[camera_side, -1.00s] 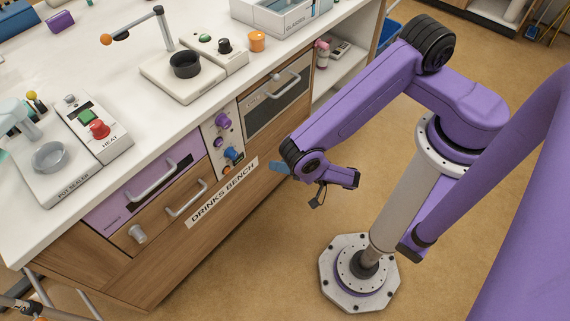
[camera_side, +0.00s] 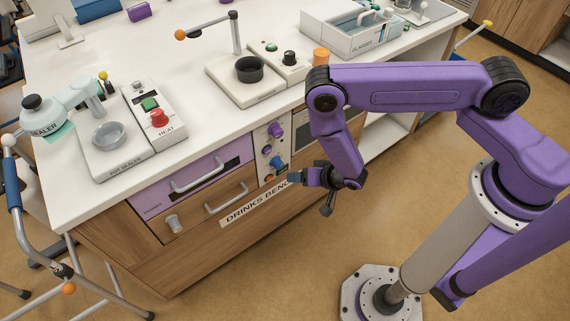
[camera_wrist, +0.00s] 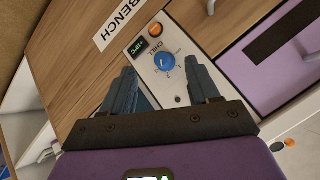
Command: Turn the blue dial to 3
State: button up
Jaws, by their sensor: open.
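The blue dial (camera_wrist: 165,62) sits on a light panel marked CHILL in the wrist view, with small numbers around it. I cannot read which number it points to. It also shows on the bench front in the side view (camera_side: 277,162). My gripper (camera_wrist: 163,76) is open and empty, its two dark fingers pointing at the panel on either side of the dial, apart from it. In the side view my gripper (camera_side: 294,177) is close in front of the panel, just below and right of the dial.
On the same panel are a small green display (camera_wrist: 139,46), an orange button (camera_wrist: 155,29) and a purple knob (camera_side: 276,130). Drawers with handles (camera_side: 197,175) flank it at left. An oven-like door lies right of it, partly behind my arm. Open floor lies in front.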

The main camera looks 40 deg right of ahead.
jog(key=w+r+n+g, duration=0.2)
jog(key=w+r+g, duration=0.1)
jog(key=r, duration=0.2)
jog(key=n+g, duration=0.1)
jog(key=n, duration=0.2)
send_near(281, 164)
jog(key=x, duration=0.9)
jog(key=shift+f, duration=0.2)
jog(key=c, duration=1)
